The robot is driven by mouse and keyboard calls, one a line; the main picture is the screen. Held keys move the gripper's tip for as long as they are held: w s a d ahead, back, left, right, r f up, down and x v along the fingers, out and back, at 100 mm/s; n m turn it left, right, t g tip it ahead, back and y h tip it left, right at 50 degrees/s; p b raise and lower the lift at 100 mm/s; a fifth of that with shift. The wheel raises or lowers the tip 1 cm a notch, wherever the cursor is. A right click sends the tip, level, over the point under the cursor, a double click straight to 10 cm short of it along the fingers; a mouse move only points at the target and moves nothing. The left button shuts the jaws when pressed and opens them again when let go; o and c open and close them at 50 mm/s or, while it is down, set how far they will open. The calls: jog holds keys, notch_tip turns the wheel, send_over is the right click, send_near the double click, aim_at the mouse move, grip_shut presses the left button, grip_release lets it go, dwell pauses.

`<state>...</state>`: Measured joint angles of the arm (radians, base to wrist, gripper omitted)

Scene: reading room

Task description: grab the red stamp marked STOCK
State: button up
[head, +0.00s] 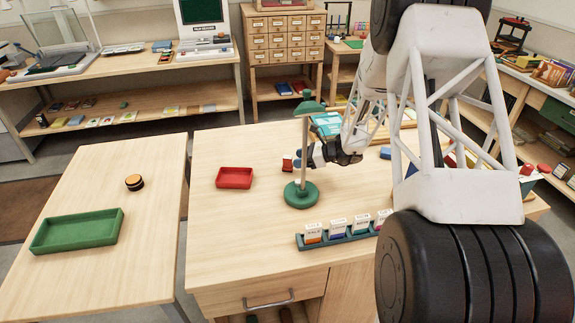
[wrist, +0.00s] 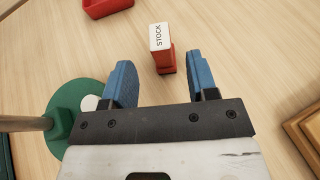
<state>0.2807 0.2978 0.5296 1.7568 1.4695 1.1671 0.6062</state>
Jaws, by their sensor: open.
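The red stamp marked STOCK (wrist: 166,62) stands on the wooden table in the wrist view, its white label facing up and readable. It is just beyond the fingertips, roughly centred between them. My gripper (wrist: 159,62) is open, its two blue fingers spread and nothing held between them.
The green lamp (head: 301,195) stands close to my gripper; its round base (wrist: 70,112) is left of the fingers. A red tray (head: 234,179) lies left. A rack (head: 340,240) of several labelled stamps is in front. A wooden-edged object (wrist: 305,130) is at right.

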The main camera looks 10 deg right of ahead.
aim_at(286, 166)
jog(key=shift+w+a+f, duration=0.15)
jog(key=shift+a, duration=0.15)
jog(key=shift+a, duration=0.1)
jog(key=shift+x, duration=2.55)
jog(key=shift+w, duration=0.15)
grip_shut()
